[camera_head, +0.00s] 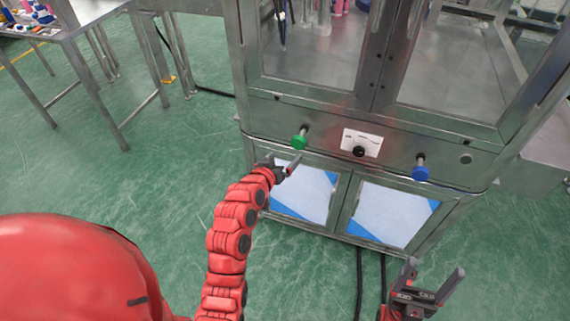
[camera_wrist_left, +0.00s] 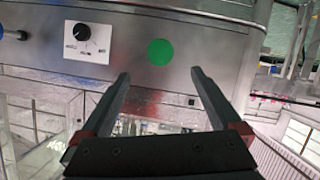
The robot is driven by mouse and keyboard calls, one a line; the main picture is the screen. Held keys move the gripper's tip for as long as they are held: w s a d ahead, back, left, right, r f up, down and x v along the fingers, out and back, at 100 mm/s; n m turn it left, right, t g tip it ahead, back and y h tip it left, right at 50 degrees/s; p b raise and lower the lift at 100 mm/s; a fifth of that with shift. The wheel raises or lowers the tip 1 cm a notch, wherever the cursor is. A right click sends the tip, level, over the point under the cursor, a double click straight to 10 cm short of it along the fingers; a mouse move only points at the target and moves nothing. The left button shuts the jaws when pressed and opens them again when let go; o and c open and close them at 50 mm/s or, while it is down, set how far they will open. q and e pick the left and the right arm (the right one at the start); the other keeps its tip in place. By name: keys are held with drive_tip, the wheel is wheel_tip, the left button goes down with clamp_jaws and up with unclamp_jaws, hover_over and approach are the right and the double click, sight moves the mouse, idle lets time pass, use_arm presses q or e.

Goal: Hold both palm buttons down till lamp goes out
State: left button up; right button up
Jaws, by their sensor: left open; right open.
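The green palm button (camera_head: 299,141) sticks out from the machine's steel front panel on a short stem. The blue palm button (camera_head: 421,173) sticks out further right. My left gripper (camera_head: 283,161) is open and empty, just below the green button and apart from it. In the left wrist view the green button (camera_wrist_left: 160,52) lies beyond and between the open fingertips (camera_wrist_left: 160,73); the blue button (camera_wrist_left: 21,35) is at the left edge. My right gripper (camera_head: 435,268) is open and empty, low and well short of the blue button. I cannot make out a lit lamp.
A white label plate with a black knob (camera_head: 359,151) sits between the buttons. Glass doors (camera_head: 450,60) are above the panel, cabinet doors (camera_head: 392,210) below. Black cables (camera_head: 359,275) run down to the green floor. A steel table (camera_head: 75,28) stands at upper left.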

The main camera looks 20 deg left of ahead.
sight(297, 144)
use_arm(q)
drive_tip(key=x, duration=1.1)
drive_tip(key=shift+w, duration=0.45)
drive_tip(key=c, duration=1.4)
drive_tip(key=shift+c, duration=0.2)
